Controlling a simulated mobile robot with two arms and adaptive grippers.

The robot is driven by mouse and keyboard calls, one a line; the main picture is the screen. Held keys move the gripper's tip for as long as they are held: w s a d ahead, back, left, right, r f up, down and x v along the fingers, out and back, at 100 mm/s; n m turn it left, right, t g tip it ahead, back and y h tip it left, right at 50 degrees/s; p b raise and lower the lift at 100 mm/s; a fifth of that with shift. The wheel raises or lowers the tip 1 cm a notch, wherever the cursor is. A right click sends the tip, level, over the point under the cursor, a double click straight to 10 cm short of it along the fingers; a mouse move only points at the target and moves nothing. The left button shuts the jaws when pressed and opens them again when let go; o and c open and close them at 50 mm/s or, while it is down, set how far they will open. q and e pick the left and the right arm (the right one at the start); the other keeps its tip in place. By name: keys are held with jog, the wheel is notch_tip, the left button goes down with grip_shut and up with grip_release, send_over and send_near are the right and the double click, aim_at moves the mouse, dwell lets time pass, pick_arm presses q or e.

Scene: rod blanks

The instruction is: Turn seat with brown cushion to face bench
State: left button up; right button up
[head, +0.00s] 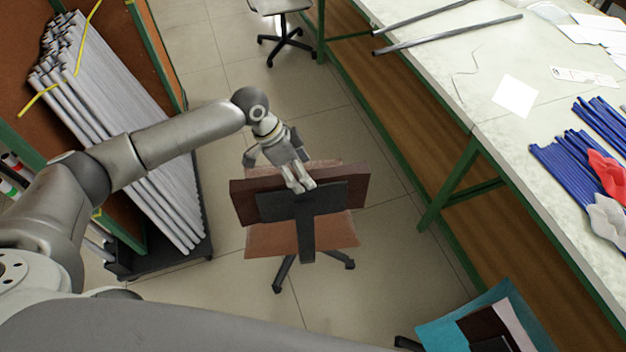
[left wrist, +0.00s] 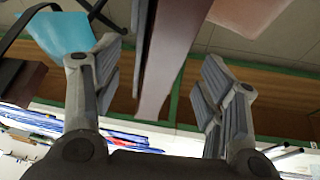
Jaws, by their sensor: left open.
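The seat with the brown cushion (head: 340,230) stands on the floor in the middle of the head view. Its dark brown backrest (head: 355,192), with a black plate and upright bar, is turned towards me, and its seat is partly hidden behind. My left gripper (head: 300,186) is at the backrest's top edge. In the left wrist view my open fingers (left wrist: 160,68) are on either side of the backrest (left wrist: 178,40), with gaps visible. The bench (head: 465,85) with a pale top and green legs runs along the right. My right gripper is not in view.
A rack of grey rods (head: 125,130) stands at the left. A teal chair (head: 450,328) is at the lower right, close to the bench. Another wheeled chair (head: 280,8) is at the top. Blue rods (head: 570,170) lie on the bench. Tiled floor is clear around the brown seat.

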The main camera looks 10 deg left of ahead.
pick_arm(q)
jog(key=p+x, duration=0.1)
jog(key=x, duration=0.6)
jog(key=shift+f, duration=0.15)
jog(key=shift+d, duration=0.1)
jog(key=shift+c, duration=0.2)
jog(key=c, duration=1.4)
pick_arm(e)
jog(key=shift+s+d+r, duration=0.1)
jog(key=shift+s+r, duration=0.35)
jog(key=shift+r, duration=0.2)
